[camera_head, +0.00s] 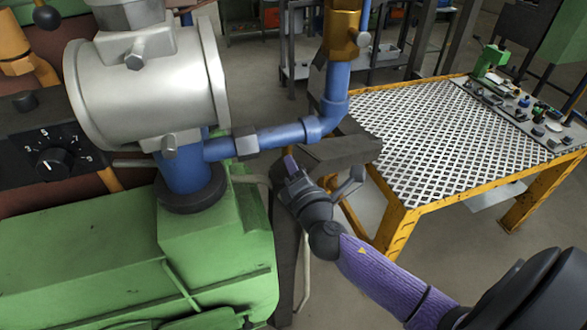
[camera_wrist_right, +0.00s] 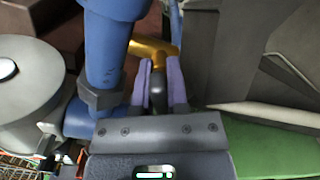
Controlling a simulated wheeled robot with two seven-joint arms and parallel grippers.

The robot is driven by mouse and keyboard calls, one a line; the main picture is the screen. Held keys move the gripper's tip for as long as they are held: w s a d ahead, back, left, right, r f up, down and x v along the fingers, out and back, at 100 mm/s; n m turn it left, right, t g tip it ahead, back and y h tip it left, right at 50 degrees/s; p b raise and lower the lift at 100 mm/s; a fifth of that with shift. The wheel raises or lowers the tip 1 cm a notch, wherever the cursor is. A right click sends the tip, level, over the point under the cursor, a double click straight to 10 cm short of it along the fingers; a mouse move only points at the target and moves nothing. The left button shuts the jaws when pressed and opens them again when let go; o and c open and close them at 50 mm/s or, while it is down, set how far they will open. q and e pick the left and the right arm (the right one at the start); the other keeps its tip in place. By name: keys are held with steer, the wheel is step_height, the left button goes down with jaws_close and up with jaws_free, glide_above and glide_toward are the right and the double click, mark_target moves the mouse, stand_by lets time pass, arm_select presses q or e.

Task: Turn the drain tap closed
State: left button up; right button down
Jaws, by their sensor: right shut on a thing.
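The drain tap, a brass T-shaped piece (camera_wrist_right: 152,48) with a dark lever (camera_wrist_right: 157,92), shows in the wrist view beside a blue pipe. My right gripper (camera_wrist_right: 159,72) has its two purple fingers on either side of the dark lever, shut on it. In the head view my right gripper (camera_head: 291,166) reaches in below the horizontal blue pipe, and the tap itself is hidden there. My left gripper is not in view.
A blue pipe (camera_head: 280,136) runs from the grey cylinder housing (camera_head: 140,85) to an upright pipe with a brass fitting (camera_head: 341,30). A green machine (camera_head: 215,250) stands at lower left. A yellow-framed mesh table (camera_head: 440,140) stands at right.

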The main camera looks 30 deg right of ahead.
steer(key=m, duration=0.2)
steer(key=shift+f+m+b, duration=0.1)
steer(key=shift+m+b, duration=0.2)
steer(key=shift+m, duration=1)
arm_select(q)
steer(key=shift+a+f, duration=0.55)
arm_select(e)
steer(key=shift+m, duration=0.5)
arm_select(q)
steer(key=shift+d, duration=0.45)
arm_select(e)
steer(key=shift+m, duration=0.3)
